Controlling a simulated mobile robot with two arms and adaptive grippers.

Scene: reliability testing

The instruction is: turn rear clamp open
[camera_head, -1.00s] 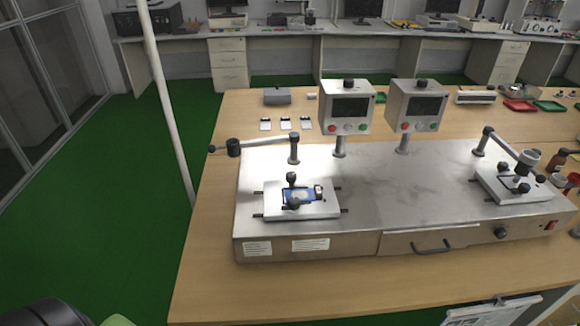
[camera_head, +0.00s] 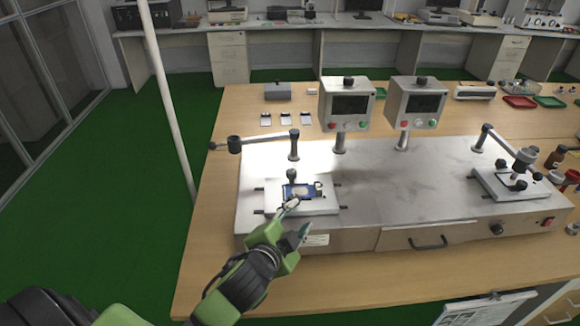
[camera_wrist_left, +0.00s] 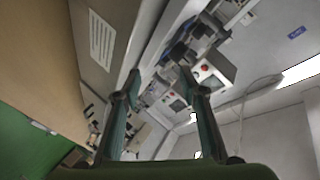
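The left fixture plate (camera_head: 322,205) lies on the metal bench unit, with a blue-faced device (camera_head: 302,189) on it. The rear clamp with its black knob (camera_head: 291,174) stands at the device's far edge. The front clamp seen earlier is hidden behind my gripper. My left gripper (camera_head: 298,220) is open and empty at the near edge of the plate, in front of and apart from the rear clamp. In the left wrist view its two fingers (camera_wrist_left: 158,88) are spread, with a dark, unclear part of the fixture beyond them. My right gripper is not in view.
A swing arm (camera_head: 262,144) on a post reaches left behind the plate. Two control boxes (camera_head: 345,105) stand at the unit's back. A second fixture (camera_head: 515,184) is at the right. The metal top (camera_head: 400,185) between the fixtures is clear.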

